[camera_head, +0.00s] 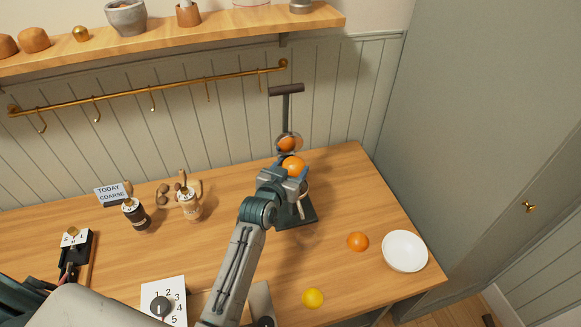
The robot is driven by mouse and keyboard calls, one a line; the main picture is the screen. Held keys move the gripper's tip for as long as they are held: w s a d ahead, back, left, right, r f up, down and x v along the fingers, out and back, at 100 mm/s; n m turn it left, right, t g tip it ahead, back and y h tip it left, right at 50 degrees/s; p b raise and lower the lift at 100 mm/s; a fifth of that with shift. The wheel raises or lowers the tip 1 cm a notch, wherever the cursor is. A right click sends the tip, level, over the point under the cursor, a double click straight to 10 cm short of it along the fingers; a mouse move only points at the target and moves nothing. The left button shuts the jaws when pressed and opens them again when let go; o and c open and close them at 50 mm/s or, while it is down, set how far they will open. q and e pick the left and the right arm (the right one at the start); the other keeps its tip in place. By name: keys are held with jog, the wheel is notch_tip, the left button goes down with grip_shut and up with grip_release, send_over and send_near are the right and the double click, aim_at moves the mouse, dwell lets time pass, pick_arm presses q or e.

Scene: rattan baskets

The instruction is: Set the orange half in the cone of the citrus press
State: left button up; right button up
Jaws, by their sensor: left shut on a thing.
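The citrus press (297,214) stands near the back of the table, with a dark base, an upright column and a lever handle at the top. An orange patch shows in its shiny round upper part; I cannot tell whether it is a reflection. My left gripper (287,172) is shut on the orange half (294,164), in front of the press and just below that upper part. The gripper hides most of the lower cone, so I cannot tell whether the half touches it. My right gripper is not in view.
An orange (357,241), a white dish (404,251) and a lemon (313,298) lie to the right on the table. Two small jars (135,214) (190,206) and a "TODAY COARSE" sign (109,193) stand left. A shelf (180,36) runs above.

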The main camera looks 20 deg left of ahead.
pick_arm(q)
jog(key=shift+f, duration=0.15)
notch_tip(320, 180, down, 2)
jog(key=shift+b, duration=0.7)
notch_tip(320, 180, down, 2)
jog(key=shift+f+b, duration=0.25)
jog(key=shift+b, duration=0.55)
jog(key=shift+f+b, duration=0.35)
jog(key=shift+f, duration=0.15)
